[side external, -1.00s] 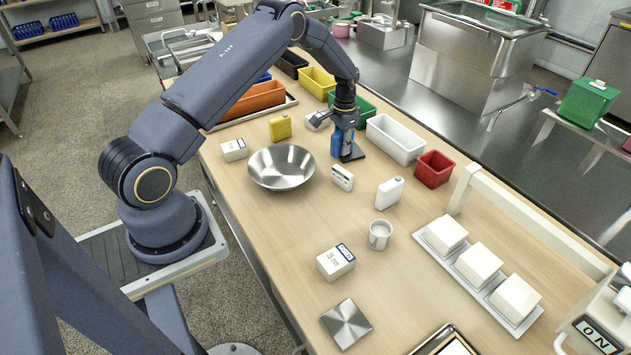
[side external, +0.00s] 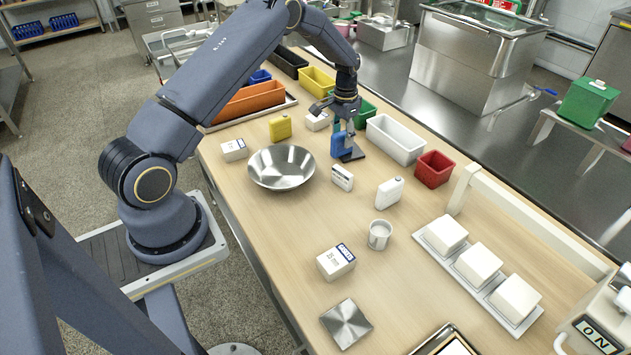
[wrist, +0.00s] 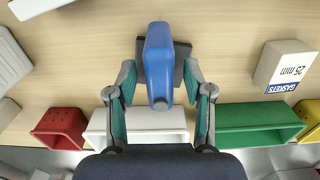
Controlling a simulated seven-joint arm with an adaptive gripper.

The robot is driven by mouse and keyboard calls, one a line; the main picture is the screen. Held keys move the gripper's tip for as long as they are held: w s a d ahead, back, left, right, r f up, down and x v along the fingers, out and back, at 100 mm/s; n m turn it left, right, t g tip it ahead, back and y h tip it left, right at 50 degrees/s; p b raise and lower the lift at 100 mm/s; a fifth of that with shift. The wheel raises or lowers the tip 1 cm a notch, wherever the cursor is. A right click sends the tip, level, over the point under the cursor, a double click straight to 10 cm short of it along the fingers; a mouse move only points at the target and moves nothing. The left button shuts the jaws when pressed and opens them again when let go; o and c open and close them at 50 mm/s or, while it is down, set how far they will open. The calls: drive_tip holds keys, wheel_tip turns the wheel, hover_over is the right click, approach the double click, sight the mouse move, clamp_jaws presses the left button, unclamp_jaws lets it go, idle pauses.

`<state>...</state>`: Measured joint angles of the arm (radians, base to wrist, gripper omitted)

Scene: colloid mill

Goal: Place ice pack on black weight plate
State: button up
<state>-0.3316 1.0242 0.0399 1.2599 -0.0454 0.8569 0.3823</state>
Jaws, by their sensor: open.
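The blue ice pack (side external: 341,146) stands upright on the black weight plate (side external: 355,154), towards the plate's left side in the side view. In the wrist view the ice pack (wrist: 159,62) covers much of the dark plate (wrist: 183,64), whose edges show on both sides. My gripper (side external: 343,119) is open just above the ice pack. In the wrist view its teal-padded fingers (wrist: 158,88) are spread on either side of the pack, with visible gaps.
A white bin (side external: 397,140), a green bin (wrist: 255,125) and a red bin (side external: 434,169) stand close behind the plate. A steel bowl (side external: 281,167), a white box (side external: 342,178) and a white bottle (side external: 390,192) are nearby. The front middle of the table has free room.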

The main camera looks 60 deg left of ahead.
wheel_tip(320, 180, up, 8)
drive_tip(key=s+d+r+t, duration=0.1)
drive_tip(key=s+d+r, duration=0.4)
drive_tip(key=r, duration=0.4)
drive_tip(key=s+d+r+t, duration=0.2)
drive_tip(key=s+d+r, duration=0.35)
drive_tip(key=r, duration=0.45)
drive_tip(key=s+d+t, duration=0.1)
drive_tip(key=s+d, duration=0.1)
drive_tip(key=s, duration=0.4)
drive_tip(key=s+d+r, duration=0.1)
drive_tip(key=s+d, duration=0.2)
drive_tip(key=s, duration=0.4)
drive_tip(key=s+d+t, duration=0.1)
drive_tip(key=s+d, duration=0.2)
drive_tip(key=s, duration=0.3)
drive_tip(key=shift+s+r+t, duration=0.2)
drive_tip(key=shift+s+t, duration=0.05)
drive_tip(key=shift+t, duration=0.05)
drive_tip(key=shift+o, duration=0.5)
